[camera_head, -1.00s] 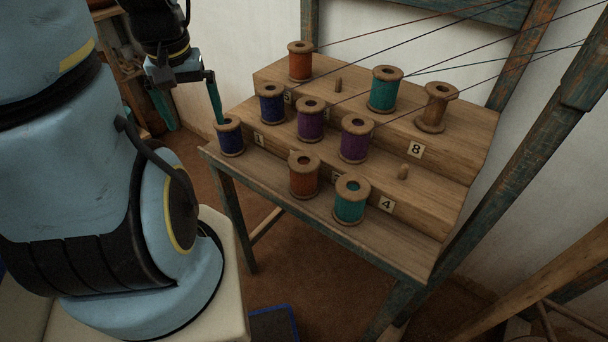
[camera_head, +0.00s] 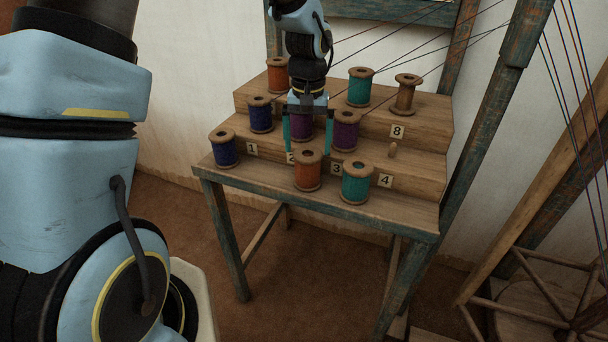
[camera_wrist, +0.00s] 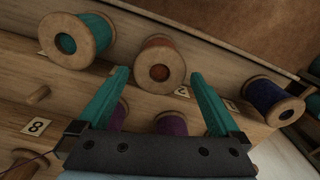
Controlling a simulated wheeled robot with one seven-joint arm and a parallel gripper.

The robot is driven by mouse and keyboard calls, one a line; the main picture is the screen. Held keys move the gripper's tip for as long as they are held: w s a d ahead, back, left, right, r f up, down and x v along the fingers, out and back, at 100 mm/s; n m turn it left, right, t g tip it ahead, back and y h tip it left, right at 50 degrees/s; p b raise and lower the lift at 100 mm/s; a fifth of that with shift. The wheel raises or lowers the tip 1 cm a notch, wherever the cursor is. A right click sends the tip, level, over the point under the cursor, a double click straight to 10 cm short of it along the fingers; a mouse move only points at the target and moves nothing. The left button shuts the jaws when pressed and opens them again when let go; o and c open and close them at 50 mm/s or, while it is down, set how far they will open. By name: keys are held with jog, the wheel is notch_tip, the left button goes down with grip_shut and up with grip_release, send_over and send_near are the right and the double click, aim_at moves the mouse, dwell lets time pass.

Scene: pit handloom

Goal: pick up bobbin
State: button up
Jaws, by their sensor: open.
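Several wooden bobbins stand on a stepped wooden rack. On the lowest step are a dark blue bobbin (camera_head: 224,148), an orange bobbin (camera_head: 308,172) and a teal bobbin (camera_head: 357,184). My gripper (camera_head: 307,151) is open and empty, pointing down over the middle of the rack, and partly hides a purple bobbin (camera_head: 302,127) behind it. In the wrist view the orange bobbin (camera_wrist: 160,64) shows just beyond and between my open fingertips (camera_wrist: 160,76); I cannot tell the height gap. The teal bobbin (camera_wrist: 92,38) is left and the blue one (camera_wrist: 268,97) right.
On the middle step are another blue bobbin (camera_head: 260,115) and a second purple bobbin (camera_head: 345,131). The top step holds orange (camera_head: 277,77), teal (camera_head: 360,89) and bare wooden (camera_head: 407,96) bobbins. Threads cross behind. A peg (camera_head: 393,150) stands at right, with a timber post (camera_head: 478,125) beyond.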

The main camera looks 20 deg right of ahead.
aim_at(308, 171)
jog(key=shift+f+p, duration=1.2)
jog(key=shift+f, duration=3.15)
jog(key=c, duration=1.2)
